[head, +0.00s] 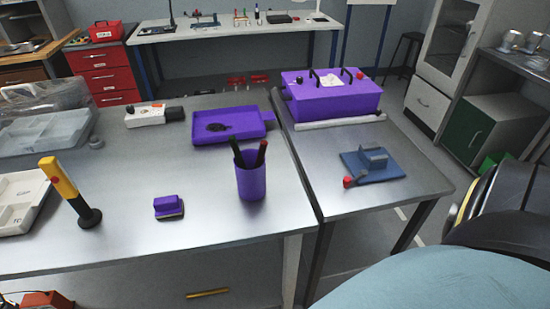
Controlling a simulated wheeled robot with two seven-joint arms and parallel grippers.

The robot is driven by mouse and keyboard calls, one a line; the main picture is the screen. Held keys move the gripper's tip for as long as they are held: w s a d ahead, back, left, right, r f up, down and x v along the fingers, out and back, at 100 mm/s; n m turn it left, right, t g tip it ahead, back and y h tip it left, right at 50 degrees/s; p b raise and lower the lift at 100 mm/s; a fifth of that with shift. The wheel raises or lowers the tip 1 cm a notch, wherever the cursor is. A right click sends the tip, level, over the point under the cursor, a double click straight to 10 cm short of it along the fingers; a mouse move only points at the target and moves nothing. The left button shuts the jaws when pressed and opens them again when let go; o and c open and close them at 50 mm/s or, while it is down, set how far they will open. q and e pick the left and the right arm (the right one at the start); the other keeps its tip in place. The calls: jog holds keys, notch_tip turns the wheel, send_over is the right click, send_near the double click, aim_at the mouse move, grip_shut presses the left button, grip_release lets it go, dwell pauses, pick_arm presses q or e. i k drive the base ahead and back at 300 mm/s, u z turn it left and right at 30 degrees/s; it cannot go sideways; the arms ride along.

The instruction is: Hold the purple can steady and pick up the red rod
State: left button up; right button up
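The purple can (251,182) stands upright on the metal table, near its right front corner. Two rods lean in it and stick out above the rim. Neither of my grippers shows in the head view.
A purple tray (255,130) lies behind the can. A small purple block (168,207) and a yellow-and-black upright tool (66,186) stand to the left. A blue fixture with a red knob (372,166) sits on the right table. Bare metal surrounds the can.

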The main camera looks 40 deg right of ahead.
aim_at(264, 143)
jog(key=k, duration=0.35)
jog(key=z, duration=0.9)
